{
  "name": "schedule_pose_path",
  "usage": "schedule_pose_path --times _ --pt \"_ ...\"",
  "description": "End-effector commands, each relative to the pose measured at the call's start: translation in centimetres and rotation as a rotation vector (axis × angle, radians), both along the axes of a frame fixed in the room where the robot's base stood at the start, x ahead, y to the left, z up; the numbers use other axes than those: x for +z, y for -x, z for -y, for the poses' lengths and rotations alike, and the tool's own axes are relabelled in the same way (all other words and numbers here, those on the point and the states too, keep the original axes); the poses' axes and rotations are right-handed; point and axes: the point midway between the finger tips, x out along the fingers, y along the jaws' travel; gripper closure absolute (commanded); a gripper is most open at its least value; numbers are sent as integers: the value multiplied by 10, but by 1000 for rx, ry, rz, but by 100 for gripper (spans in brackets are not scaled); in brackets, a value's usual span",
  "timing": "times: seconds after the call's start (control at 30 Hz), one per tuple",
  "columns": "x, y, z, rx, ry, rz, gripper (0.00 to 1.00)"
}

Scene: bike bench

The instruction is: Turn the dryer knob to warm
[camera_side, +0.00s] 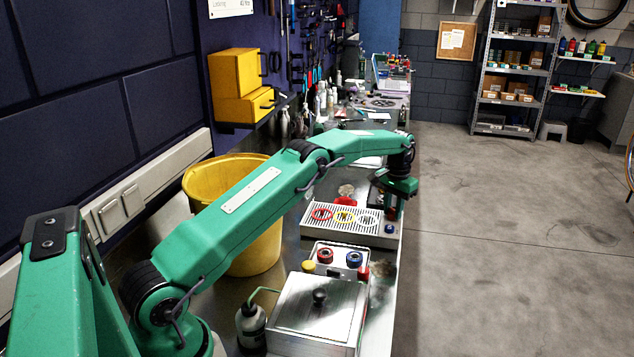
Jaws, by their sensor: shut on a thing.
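A low white slotted unit, which looks like the dryer (312,226), sits on the bench right of centre. Red, yellow and pale rings lie on its slotted top. A small blue round part (389,230) shows on its front at the right end. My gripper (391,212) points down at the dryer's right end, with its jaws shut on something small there. This appears to be the dryer knob, but the fingers hide it. I cannot make out its setting or any marks.
A yellow bucket (255,250) stands behind my arm.

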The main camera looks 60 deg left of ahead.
Motion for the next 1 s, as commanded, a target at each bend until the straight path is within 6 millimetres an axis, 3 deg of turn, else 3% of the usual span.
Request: schedule_pose_path --times 0.43,1.0 --pt "0 1 -5 -286 7 -15 98" --pt "-1 0 -5 -333 7 -12 98"
